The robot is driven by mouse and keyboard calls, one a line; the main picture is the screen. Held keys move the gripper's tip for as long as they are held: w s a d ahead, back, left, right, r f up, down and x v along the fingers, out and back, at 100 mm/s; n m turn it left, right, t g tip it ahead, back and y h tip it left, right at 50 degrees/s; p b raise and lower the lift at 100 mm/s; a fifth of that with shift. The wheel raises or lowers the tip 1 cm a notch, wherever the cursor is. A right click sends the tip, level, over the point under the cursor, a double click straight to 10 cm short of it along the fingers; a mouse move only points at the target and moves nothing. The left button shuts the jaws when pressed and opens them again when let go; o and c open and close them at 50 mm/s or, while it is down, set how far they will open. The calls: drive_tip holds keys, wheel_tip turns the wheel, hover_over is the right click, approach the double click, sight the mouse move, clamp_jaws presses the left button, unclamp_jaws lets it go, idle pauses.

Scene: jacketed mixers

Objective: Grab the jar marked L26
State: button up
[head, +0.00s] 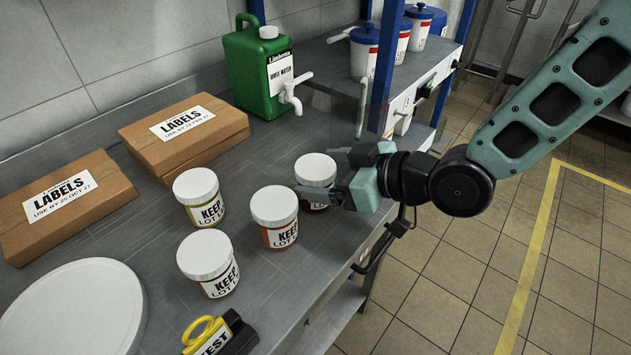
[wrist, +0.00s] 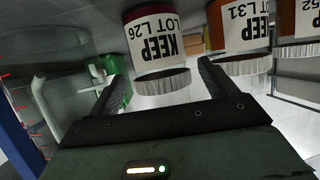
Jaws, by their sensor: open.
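The jar marked LOT L26 (wrist: 155,42) appears upside down in the wrist view, with a white lid, a KEEP label and a dark red band. In the head view it is the white-lidded jar (head: 316,168) at my gripper, its label mostly hidden by the fingers. My gripper (head: 322,180) is open, with one finger on each side of this jar. In the wrist view the fingers (wrist: 157,80) also flank it, with a gap visible on either side. The jar stands upright on the grey bench.
Two more KEEP jars (head: 199,195) (head: 208,264) stand left. A green water container (head: 250,75) is behind; a blue shelf post (head: 387,65) rises near my gripper.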

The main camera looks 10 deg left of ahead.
sight(307, 172)
drive_tip(key=shift+x, duration=1.85)
drive_tip(key=shift+s, duration=0.1)
drive_tip(key=c, duration=1.2)
